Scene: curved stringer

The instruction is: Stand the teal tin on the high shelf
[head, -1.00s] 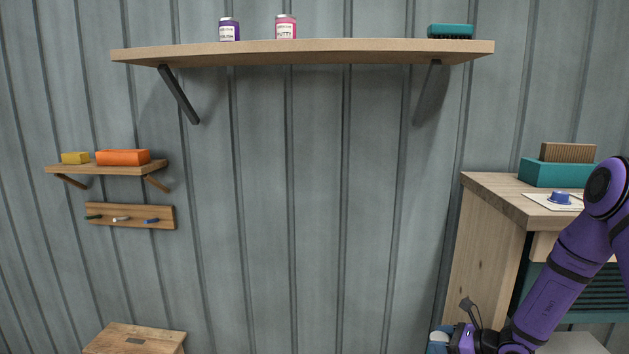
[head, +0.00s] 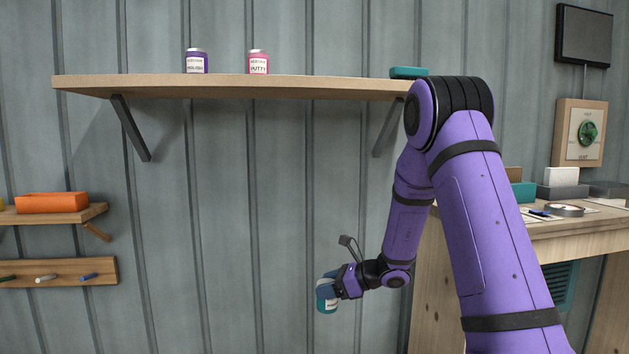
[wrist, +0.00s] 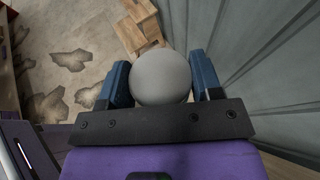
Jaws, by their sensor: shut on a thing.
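The teal tin (head: 326,302) is held in my gripper (head: 330,288), in front of the wall and well below the high shelf (head: 240,87). It shows a teal and white side in the head view, partly hidden by the fingers. In the wrist view, its round grey end (wrist: 160,77) sits between the two blue fingers of my gripper. The high shelf is a long wooden board on dark brackets. A purple tin (head: 196,62) and a pink tin (head: 258,63) stand on its left half.
A teal object (head: 408,72) lies at the shelf's right end, close to my arm's elbow. The shelf top between it and the pink tin is clear. A low shelf holds an orange box (head: 52,202) at left. A workbench (head: 585,228) stands at right.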

